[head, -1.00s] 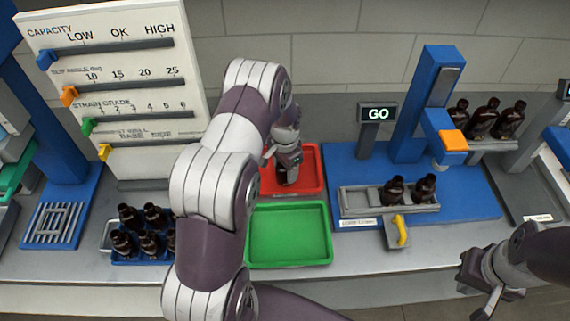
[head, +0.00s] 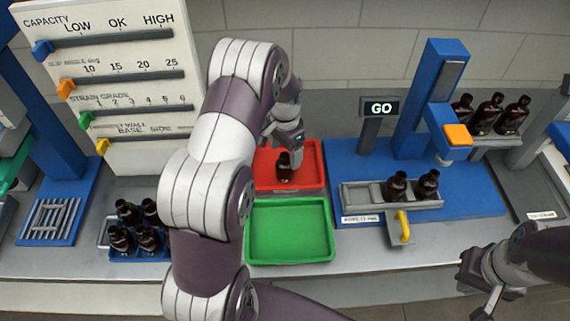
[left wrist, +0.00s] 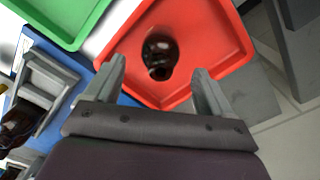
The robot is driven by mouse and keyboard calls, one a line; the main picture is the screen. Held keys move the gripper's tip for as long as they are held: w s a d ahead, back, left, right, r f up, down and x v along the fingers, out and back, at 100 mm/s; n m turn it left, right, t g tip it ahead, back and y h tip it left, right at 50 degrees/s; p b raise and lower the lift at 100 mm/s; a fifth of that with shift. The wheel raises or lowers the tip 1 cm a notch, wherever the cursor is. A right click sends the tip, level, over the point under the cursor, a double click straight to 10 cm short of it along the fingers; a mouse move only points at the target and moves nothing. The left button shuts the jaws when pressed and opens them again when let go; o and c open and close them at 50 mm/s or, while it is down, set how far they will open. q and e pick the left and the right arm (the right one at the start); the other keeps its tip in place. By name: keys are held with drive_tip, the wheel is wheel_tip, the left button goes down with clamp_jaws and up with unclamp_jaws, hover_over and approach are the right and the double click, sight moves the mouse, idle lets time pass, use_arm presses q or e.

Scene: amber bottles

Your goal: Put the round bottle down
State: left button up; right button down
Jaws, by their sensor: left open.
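A dark amber round bottle (head: 284,166) stands upright in the red tray (head: 315,183). The left wrist view shows the bottle (left wrist: 160,52) from above, in the red tray (left wrist: 215,50), between and beyond my fingertips. My left gripper (head: 288,137) is above the bottle, open and empty, with its fingers (left wrist: 158,85) apart from the bottle. My right gripper (head: 480,285) hangs at the lower right, away from the trays; its fingers are too unclear to judge the opening.
An empty green tray (head: 290,201) lies in front of the red one. A blue station with a GO sign (head: 381,108) and two bottles in a holder (head: 350,197) stands right. Several bottles fill a blue rack (head: 150,256) at left. A slider board (head: 120,150) stands behind.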

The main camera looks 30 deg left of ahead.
sight(289, 171)
use_arm(q)
wheel_tip(289, 171, up, 5)
drive_tip(key=shift+r+b, duration=0.15)
drive_tip(key=shift+b, duration=0.35)
drive_tip(key=s+d+r+n, duration=0.1)
drive_tip(key=s+d+n, duration=0.1)
drive_tip(key=s+d, duration=0.3)
drive_tip(key=s+d+r+n+t, duration=0.1)
drive_tip(key=s+d, duration=0.5)
drive_tip(key=s, duration=0.7)
drive_tip(key=shift+r+n, duration=0.2)
drive_tip(key=shift+n, duration=0.5)
drive_tip(key=shift+s, duration=0.15)
